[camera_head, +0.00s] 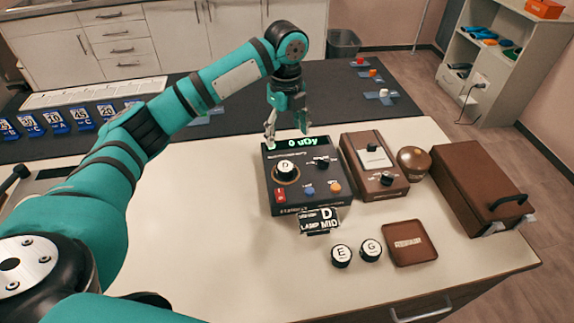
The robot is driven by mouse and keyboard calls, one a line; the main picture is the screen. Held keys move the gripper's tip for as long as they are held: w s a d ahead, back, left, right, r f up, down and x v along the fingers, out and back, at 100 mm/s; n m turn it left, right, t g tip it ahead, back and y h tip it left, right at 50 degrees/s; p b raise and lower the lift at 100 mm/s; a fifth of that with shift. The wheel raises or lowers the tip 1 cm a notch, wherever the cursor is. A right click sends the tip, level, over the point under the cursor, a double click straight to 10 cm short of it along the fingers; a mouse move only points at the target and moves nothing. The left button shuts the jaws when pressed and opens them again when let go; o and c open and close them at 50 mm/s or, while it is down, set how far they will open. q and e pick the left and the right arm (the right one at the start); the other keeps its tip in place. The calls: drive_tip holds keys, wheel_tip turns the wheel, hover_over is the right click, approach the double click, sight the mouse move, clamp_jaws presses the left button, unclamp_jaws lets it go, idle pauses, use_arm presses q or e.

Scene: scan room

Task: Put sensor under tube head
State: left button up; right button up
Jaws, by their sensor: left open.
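A round white-topped puck marked D (286,169) sits on the left of the meter's top. Two similar pucks, E (341,255) and G (371,249), stand on the white table in front. I cannot tell for sure which thing is the sensor. No clear tube head can be made out. My right gripper is not in view.
A small sign reading D, LAMP MID (318,221) stands before the meter. A brown device (373,179), brown ball (414,161), brown case (470,175) and brown tray (410,256) lie to the right. Blue number cards (55,122) line the dark surface at left. The table's left-front is clear.

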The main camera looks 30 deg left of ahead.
use_arm(q)
hover_over(286, 166)
wheel_tip(286, 166, down, 7)
drive_tip(key=shift+d+r+p, duration=0.15)
drive_tip(key=shift+r+p, duration=0.05)
drive_tip(key=shift+p, duration=0.25)
drive_tip(key=shift+f, duration=0.25)
drive_tip(key=shift+s+f+p, duration=0.1)
drive_tip(key=shift+f+p, duration=0.2)
drive_tip(key=shift+f, duration=0.25)
drive_tip(key=f, duration=0.4)
drive_tip(key=shift+a+f+p, duration=0.15)
drive_tip(key=shift+a+p, duration=0.05)
drive_tip(key=shift+p, duration=0.2)
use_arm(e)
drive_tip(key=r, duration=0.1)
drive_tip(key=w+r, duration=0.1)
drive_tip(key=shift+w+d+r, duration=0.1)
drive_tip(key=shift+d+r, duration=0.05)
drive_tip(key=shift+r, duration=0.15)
use_arm(q)
drive_tip(key=shift+c, duration=0.3)
drive_tip(key=c, duration=1.4)
drive_tip(key=shift+o, duration=0.2)
